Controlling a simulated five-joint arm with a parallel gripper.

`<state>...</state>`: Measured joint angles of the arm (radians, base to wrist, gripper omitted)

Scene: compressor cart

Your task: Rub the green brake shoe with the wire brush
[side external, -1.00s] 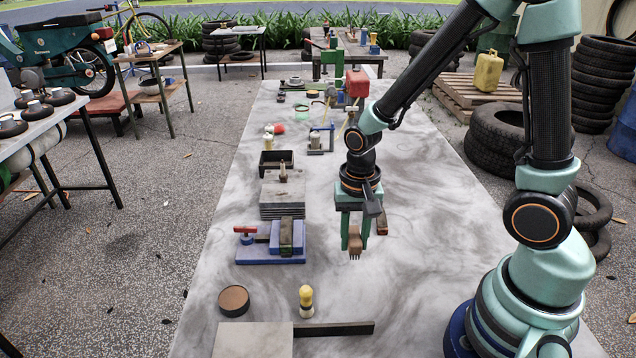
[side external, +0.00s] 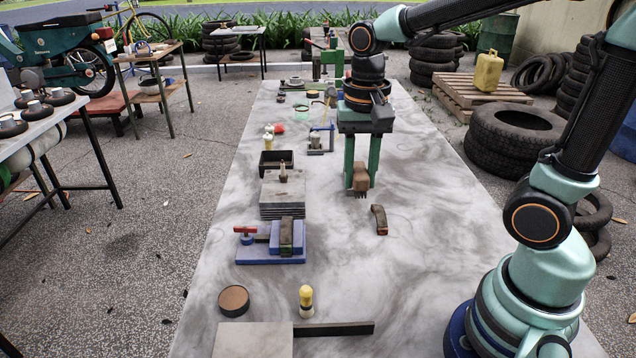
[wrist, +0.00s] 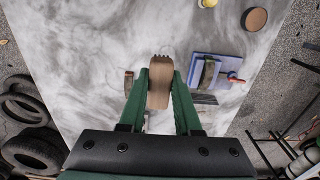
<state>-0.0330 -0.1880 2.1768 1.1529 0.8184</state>
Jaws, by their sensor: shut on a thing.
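My gripper (side external: 361,185) is shut on the wire brush (side external: 361,176), a brown wooden block with short dark bristles pointing down. The brush is held above the table, and it also shows between the fingers in the wrist view (wrist: 159,85). The dark greenish brake shoe (side external: 286,237) sits in a blue clamp fixture (side external: 270,256) with a red handle, to the left of and nearer the camera than my gripper. In the wrist view the shoe (wrist: 207,75) is to the right of the brush, well apart from it.
A reddish-brown curved piece (side external: 379,219) lies on the grey table near the brush. A stack of plates (side external: 283,195) and a black tray (side external: 277,163) stand to the left. A yellow-topped bottle (side external: 306,300) and a round brown disc (side external: 233,300) are in front.

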